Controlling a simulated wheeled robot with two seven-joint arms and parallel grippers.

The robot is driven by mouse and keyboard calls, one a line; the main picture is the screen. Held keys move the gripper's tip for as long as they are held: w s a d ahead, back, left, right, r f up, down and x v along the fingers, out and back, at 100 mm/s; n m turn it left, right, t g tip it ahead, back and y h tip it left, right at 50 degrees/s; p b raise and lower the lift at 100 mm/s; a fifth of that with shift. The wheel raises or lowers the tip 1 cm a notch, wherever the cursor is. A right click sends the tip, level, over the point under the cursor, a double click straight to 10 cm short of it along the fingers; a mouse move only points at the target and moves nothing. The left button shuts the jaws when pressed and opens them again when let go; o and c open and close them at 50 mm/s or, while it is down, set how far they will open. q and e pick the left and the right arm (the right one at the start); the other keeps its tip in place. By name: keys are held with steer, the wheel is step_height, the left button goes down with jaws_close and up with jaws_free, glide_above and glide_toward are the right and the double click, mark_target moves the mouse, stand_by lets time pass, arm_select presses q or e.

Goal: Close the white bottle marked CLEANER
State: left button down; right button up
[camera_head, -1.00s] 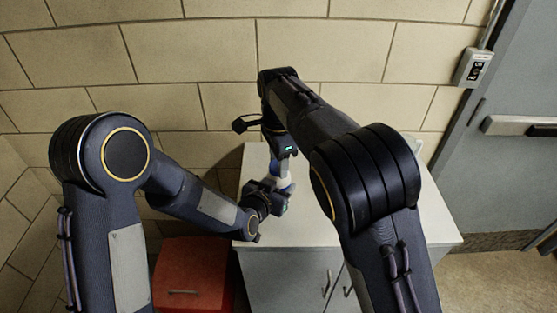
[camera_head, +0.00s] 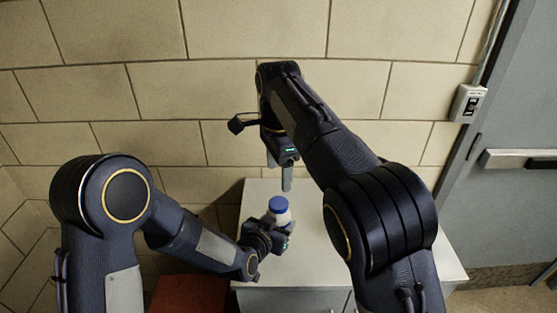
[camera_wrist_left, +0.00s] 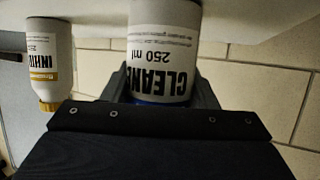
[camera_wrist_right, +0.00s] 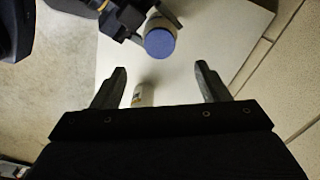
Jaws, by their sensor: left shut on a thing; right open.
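The white CLEANER bottle (camera_head: 281,217) has its blue cap (camera_head: 278,204) on top, and stands upright at the cabinet's left side. My left gripper (camera_head: 280,237) is shut around the bottle. In the left wrist view the bottle (camera_wrist_left: 163,45) appears upside down between the fingers, with its label readable. My right gripper (camera_head: 287,184) is open and empty, above and apart from the cap. In the right wrist view the blue cap (camera_wrist_right: 160,43) shows beyond the open fingers (camera_wrist_right: 161,70). How tightly the cap sits cannot be told.
The white cabinet top (camera_head: 318,245) is mostly clear. A brick wall (camera_head: 230,60) is behind; a red box (camera_head: 185,295) is lower left.

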step_height(320, 180, up, 3)
steer(key=shift+f, duration=0.1)
arm_select(q)
steer(key=shift+c, duration=2.4)
jaws_free()
steer(key=b+v, duration=0.1)
steer(key=v, duration=0.6)
steer(key=shift+s+a+r+b, duration=0.1)
steer(key=shift+s+r+b, duration=0.15)
steer(key=shift+s+b, duration=0.1)
arm_select(e)
steer(key=shift+f, duration=0.85)
